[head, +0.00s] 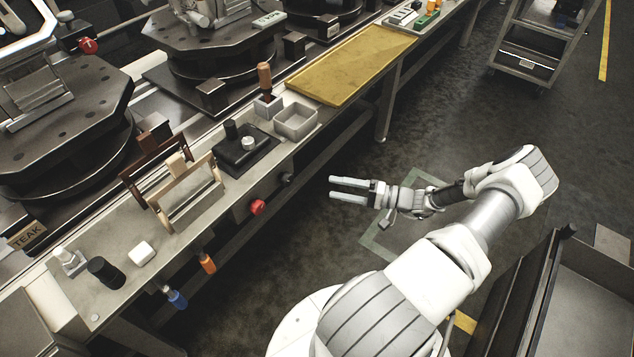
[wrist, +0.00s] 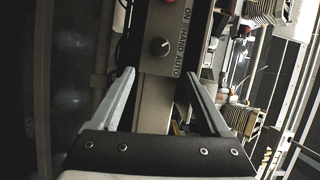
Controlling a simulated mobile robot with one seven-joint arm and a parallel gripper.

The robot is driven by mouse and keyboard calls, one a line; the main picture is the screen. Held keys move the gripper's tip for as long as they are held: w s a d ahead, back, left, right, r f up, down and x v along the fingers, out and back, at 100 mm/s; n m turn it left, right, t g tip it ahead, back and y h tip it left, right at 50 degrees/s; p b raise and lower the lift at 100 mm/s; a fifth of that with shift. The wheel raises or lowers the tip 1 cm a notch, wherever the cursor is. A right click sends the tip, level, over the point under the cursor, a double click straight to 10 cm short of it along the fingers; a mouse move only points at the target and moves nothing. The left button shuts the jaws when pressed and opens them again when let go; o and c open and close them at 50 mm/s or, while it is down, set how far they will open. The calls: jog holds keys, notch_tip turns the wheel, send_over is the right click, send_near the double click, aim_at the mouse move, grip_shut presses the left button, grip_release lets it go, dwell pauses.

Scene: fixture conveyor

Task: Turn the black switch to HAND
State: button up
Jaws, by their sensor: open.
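The black switch (wrist: 159,47) is a round knob on a grey panel in the wrist view, beside the printed words HAND and AUTO. A small light mark shows on its face, but I cannot tell for sure which word it points at. In the head view the switch (head: 287,178) is a small dark knob on the bench's front edge, right of a red button (head: 258,207). My gripper (head: 332,187) is open and empty, in front of the bench and apart from the switch. In the wrist view its fingertips (wrist: 161,73) are spread, with the knob lying beyond the gap between them.
On the bench are a wooden-handled frame (head: 187,195), a black block with a knob (head: 243,150), a grey open box (head: 296,122) and a yellow mat (head: 350,65). Orange (head: 207,263) and blue (head: 176,299) handles hang at the front. The floor around my gripper is clear.

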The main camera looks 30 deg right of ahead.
jog(key=v, duration=0.3)
jog(key=shift+s+d, duration=0.3)
dwell(0.3)
